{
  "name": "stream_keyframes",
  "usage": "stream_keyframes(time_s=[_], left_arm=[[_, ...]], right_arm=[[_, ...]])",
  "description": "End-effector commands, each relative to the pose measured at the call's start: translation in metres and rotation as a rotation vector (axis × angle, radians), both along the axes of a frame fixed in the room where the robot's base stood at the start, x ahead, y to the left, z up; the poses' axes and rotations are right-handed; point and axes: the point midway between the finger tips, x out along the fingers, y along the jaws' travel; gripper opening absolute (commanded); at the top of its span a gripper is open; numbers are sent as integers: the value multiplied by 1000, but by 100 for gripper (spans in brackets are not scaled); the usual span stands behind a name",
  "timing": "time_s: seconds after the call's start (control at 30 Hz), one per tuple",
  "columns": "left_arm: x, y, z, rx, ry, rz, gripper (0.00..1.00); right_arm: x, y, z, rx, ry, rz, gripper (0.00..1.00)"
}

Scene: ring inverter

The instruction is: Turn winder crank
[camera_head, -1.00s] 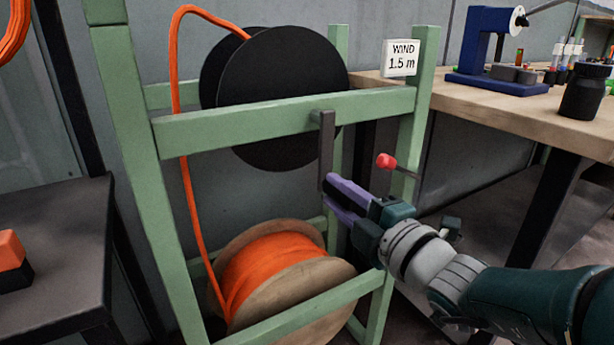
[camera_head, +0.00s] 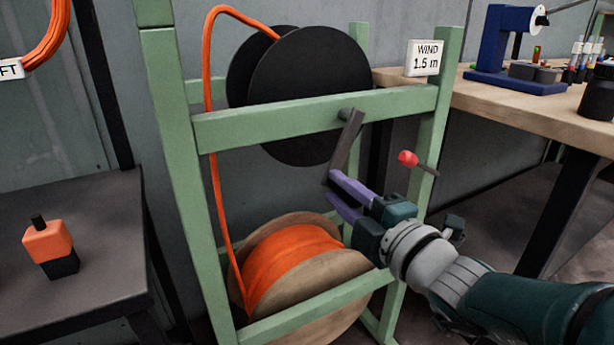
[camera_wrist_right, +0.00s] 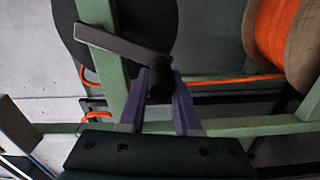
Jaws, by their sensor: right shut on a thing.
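The winder crank (camera_head: 346,145) is a dark arm on the front bar of the green frame. It tilts down and a little left from its pivot. My right gripper (camera_head: 338,185) is shut on the crank's handle at the lower end. In the right wrist view the purple fingers stand on both sides of the dark handle (camera_wrist_right: 160,82). The black winder drum (camera_head: 310,85) is behind the bar, with orange cable (camera_head: 213,150) running up to it from the wooden supply reel (camera_head: 300,262) below. My left gripper is not in view.
A sign reading "WIND 1.5 m" (camera_head: 424,58) is on the right post. A red-knobbed lever (camera_head: 408,158) is close to my right gripper. A workbench (camera_head: 470,105) stands at right, a dark table (camera_head: 95,225) with an orange-and-black object (camera_head: 48,243) at left.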

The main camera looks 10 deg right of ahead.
Motion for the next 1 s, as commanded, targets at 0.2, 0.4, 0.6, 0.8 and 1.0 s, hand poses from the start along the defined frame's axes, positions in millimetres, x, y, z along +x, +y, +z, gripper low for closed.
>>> stream_keyframes(time_s=[0.2, 0.4, 0.6, 0.8, 1.0], left_arm=[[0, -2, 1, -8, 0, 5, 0], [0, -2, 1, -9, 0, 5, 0], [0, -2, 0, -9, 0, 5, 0], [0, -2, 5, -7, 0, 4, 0], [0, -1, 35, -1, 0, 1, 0]], right_arm=[[3, -2, 6, -2, -14, -3, 0], [2, -3, 5, -1, -12, -4, 52], [2, -2, 3, -1, -7, -4, 62], [-2, -3, 3, 0, -4, -4, 62], [-29, -13, 9, 0, 1, -6, 62]])
